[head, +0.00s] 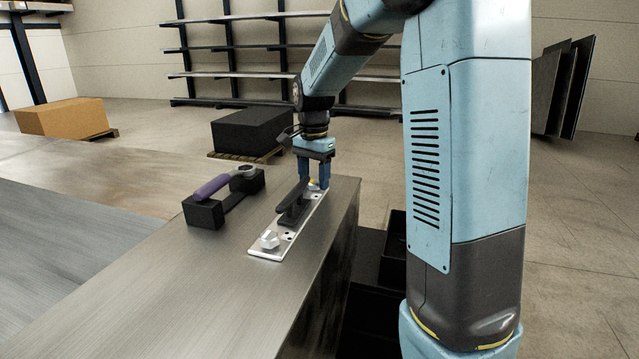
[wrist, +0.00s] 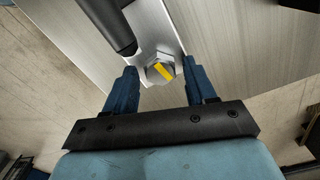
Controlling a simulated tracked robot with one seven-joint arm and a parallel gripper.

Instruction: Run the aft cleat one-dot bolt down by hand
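The black cleat (head: 292,205) stands on a pale metal base plate (head: 265,253) on the bench. At the plate's far end is a hex-headed bolt with a yellow stripe (wrist: 160,70); the yellow also shows in the head view (head: 312,183). My gripper (head: 314,184) points down over this far end. In the wrist view its blue fingers (wrist: 160,66) stand on either side of the bolt head, with a gap on each side. A pale bolt head (head: 269,239) is at the plate's near end. Small dark dots mark the plate there, too small to count surely.
A purple-handled wrench (head: 212,187) lies on a black holder (head: 204,214) left of the cleat. The bench top (head: 190,290) is clear in front. Its right edge drops off close beside the plate, with dark bins (head: 393,240) below.

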